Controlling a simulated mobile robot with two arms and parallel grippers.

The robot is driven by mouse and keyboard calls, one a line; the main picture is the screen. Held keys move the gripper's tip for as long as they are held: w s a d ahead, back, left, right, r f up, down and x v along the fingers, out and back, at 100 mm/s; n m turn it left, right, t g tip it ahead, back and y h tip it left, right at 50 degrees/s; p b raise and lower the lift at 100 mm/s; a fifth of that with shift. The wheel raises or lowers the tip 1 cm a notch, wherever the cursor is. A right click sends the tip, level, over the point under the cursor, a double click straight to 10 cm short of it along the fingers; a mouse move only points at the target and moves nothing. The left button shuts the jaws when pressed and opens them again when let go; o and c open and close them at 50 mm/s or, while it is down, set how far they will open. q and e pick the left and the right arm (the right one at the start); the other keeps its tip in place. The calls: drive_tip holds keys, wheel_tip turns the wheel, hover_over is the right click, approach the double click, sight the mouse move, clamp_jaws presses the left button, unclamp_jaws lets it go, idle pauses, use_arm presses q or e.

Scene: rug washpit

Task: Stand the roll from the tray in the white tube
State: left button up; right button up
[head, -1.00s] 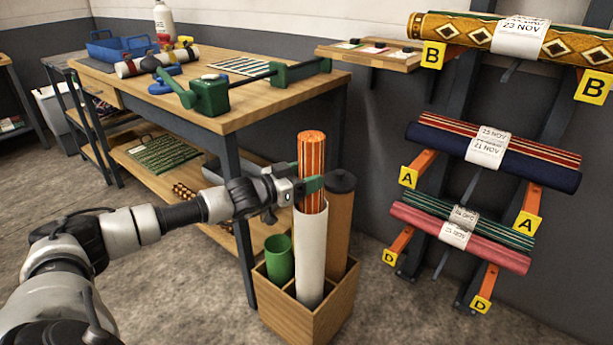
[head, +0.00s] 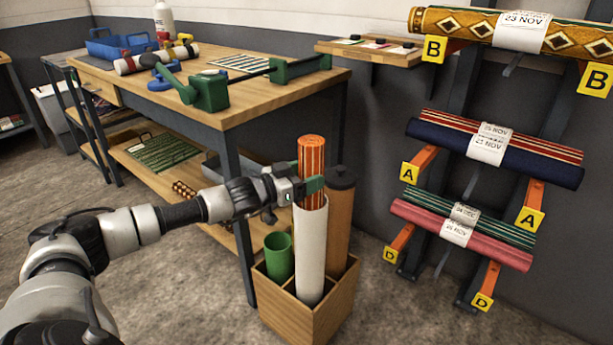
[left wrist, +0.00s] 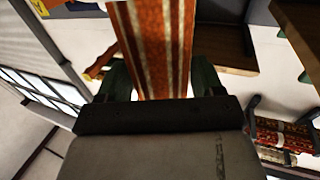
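The orange striped roll (head: 312,155) stands upright with its lower part inside the white tube (head: 311,255); its lower end is hidden. The white tube stands in a wooden box (head: 290,318). My left gripper (head: 310,186) is shut on the roll just above the tube's mouth. In the left wrist view the roll (left wrist: 155,45) passes between the two dark green fingers (left wrist: 160,80), one close on each side. My right gripper is not in view.
A brown capped tube (head: 340,220) and a green tube (head: 279,258) stand in the same box. The wooden workbench (head: 250,108) is behind on the left, with a blue tray (head: 120,45) on it. Wall racks hold rolls on the right (head: 495,150).

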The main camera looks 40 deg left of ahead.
use_arm(q)
drive_tip(key=o, duration=0.4)
drive_tip(key=shift+f, duration=0.1)
drive_tip(key=p+v, duration=0.1)
drive_tip(key=v, duration=0.9)
drive_tip(key=shift+s+a, duration=0.1)
drive_tip(key=shift+s, duration=0.3)
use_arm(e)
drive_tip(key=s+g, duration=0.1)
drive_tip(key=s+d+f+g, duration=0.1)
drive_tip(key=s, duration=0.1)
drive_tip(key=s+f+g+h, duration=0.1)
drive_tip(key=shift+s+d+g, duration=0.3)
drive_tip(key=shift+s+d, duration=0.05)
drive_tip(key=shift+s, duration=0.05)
